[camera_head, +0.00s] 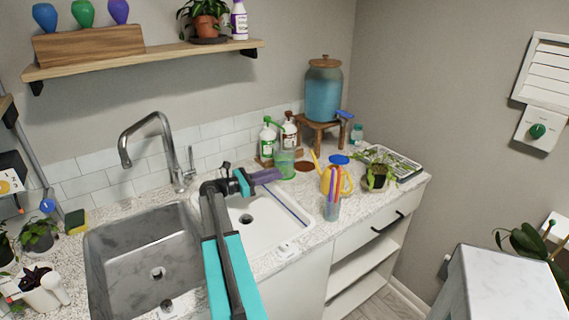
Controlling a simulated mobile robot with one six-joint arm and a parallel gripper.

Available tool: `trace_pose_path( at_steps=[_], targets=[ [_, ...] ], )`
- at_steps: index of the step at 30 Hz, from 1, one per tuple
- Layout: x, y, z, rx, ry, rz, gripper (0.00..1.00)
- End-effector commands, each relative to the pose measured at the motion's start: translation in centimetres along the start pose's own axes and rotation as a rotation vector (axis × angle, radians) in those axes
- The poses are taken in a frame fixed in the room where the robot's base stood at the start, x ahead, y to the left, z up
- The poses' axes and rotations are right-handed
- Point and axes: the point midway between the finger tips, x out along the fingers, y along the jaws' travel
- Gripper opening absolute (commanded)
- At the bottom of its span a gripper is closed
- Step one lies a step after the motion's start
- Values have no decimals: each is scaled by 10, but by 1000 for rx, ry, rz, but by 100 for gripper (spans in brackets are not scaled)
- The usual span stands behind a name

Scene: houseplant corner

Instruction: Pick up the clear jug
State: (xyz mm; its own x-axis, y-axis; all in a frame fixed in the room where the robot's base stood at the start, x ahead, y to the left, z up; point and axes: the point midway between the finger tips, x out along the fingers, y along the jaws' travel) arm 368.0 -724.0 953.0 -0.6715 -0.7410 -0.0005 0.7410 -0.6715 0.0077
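My gripper (276,175) reaches over the white sink basin, its purple fingers pointing right toward a see-through, green-tinted container (285,166). This container stands at the back of the counter, in front of the pump bottles, and may be the clear jug; its handle and spout cannot be made out. The fingertips appear close to its lower part, but I cannot tell whether they touch it. The fingers overlap in this view, so their opening is unclear. Another see-through vessel (332,211), holding colored sticks, stands nearer the front edge.
A yellow watering can (336,182) and a potted plant (377,178) stand right of the basin. Pump bottles (267,143) crowd the back. A blue dispenser (323,95) sits on a wooden stand. The tall faucet (150,130) rises left of my arm, behind the steel sink (125,235).

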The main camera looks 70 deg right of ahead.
Motion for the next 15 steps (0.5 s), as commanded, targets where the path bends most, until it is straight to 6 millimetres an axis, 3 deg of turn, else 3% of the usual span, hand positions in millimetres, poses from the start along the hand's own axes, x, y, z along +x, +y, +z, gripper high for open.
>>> trace_pose_path(
  at_steps=[9, 15],
  targets=[
    [44, 1, 2, 0, -1, 0, 18],
    [56, 0, 1, 1, -1, 1, 18]
  ],
)
